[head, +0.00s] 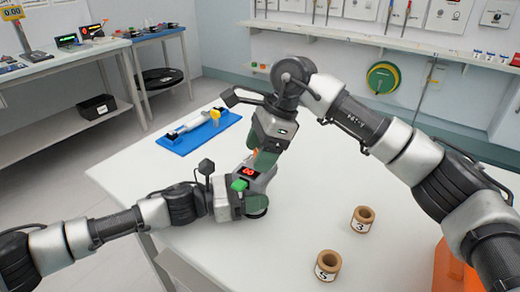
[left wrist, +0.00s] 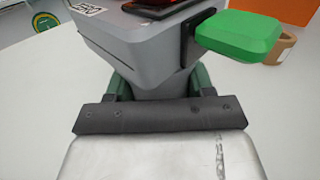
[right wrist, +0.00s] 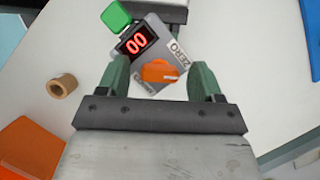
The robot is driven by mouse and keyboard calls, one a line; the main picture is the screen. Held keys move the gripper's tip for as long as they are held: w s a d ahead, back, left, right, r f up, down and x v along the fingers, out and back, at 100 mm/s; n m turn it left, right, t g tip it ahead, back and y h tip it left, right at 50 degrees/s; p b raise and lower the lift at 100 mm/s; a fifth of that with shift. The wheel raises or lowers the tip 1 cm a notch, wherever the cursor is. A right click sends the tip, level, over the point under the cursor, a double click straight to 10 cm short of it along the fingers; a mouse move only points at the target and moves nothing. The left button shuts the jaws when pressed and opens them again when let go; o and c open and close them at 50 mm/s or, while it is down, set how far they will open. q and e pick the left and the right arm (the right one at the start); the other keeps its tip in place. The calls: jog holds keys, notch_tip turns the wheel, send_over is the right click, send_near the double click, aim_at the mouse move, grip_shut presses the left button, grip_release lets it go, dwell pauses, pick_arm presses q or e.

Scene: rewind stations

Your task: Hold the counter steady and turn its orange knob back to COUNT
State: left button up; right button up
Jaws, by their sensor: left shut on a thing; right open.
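The counter (head: 264,181) is a grey device with a red "00" display and a green lever (head: 239,184). It also shows in the left wrist view (left wrist: 130,45). My left gripper (left wrist: 160,88) is shut on its body from the near left side. In the right wrist view the counter's top face shows an orange knob (right wrist: 160,71) between the labels ZERO and COUNT. Which label the knob points to is hard to tell. My right gripper (right wrist: 160,78) is open above the counter, its fingers on either side of the knob with gaps. In the head view the right gripper (head: 262,158) hides most of the knob.
Two brown rings (head: 361,220) (head: 327,265) stand on the white table to the right. A blue tray (head: 178,143) with a tool lies at the back left. An orange object (head: 453,270) is at the lower right.

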jog(key=shift+c, duration=0.2)
jog(key=c, duration=0.9)
jog(key=shift+m, duration=0.3)
jog(key=m+t, duration=0.1)
jog(key=m, duration=0.2)
jog(key=shift+m+t, duration=0.4)
jog(key=m+t, duration=0.1)
jog(key=m, duration=0.3)
jog(key=shift+s+t+h, duration=0.15)
jog(key=shift+t+h, duration=0.15)
jog(key=shift+t, duration=0.1)
jog(key=m+t+h, duration=0.1)
jog(key=m, duration=0.4)
jog(key=shift+a+m+t+h, duration=0.15)
jog(key=shift+m+h, duration=0.3)
jog(key=shift+m, duration=0.7)
jog(key=shift+d+m+t+h, duration=0.1)
jog(key=shift+m+t+h, duration=0.25)
jog(key=shift+m, duration=0.8)
